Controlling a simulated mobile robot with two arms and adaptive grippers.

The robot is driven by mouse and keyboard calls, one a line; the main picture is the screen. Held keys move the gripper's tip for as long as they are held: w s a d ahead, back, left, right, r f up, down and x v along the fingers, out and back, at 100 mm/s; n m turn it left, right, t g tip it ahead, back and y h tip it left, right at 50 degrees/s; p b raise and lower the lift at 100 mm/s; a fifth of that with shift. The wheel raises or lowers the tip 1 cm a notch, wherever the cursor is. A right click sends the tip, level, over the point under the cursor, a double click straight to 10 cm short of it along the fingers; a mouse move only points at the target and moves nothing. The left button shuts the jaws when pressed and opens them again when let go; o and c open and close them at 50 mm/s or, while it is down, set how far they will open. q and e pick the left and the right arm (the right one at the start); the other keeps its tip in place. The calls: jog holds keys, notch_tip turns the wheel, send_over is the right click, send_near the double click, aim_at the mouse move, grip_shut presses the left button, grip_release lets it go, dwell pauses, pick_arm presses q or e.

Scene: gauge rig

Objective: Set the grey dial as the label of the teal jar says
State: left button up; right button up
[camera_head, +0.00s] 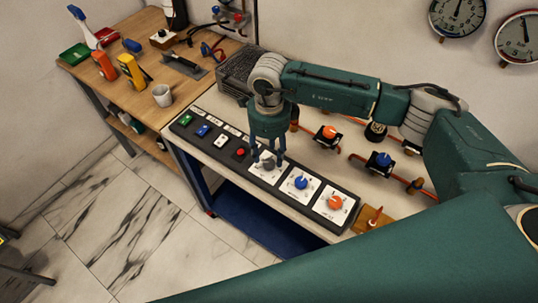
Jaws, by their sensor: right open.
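The grey dial (267,163) sits on a white plate in the long dark control panel (208,148), left of the blue dial (300,182) and the orange dial (335,202). My right gripper (267,158) points down over the grey dial, open, with its fingers on either side of it. The fingers partly hide the dial, and I cannot tell if they touch it or where its pointer stands. I see no teal jar or readable label. My left gripper is not in view.
Left of the dials, the panel holds green, blue, white and red buttons. Behind it are an orange valve (330,132), a blue valve (383,159) and pipes. A wooden table (140,28) with tools and a white cup (162,95) stands at upper left. My arm fills the lower foreground.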

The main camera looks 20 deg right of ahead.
aim_at(269, 162)
jog(key=shift+f+p, duration=0.4)
jog(key=shift+f, duration=1.5)
jog(key=c, duration=1.2)
jog(key=shift+o, duration=0.2)
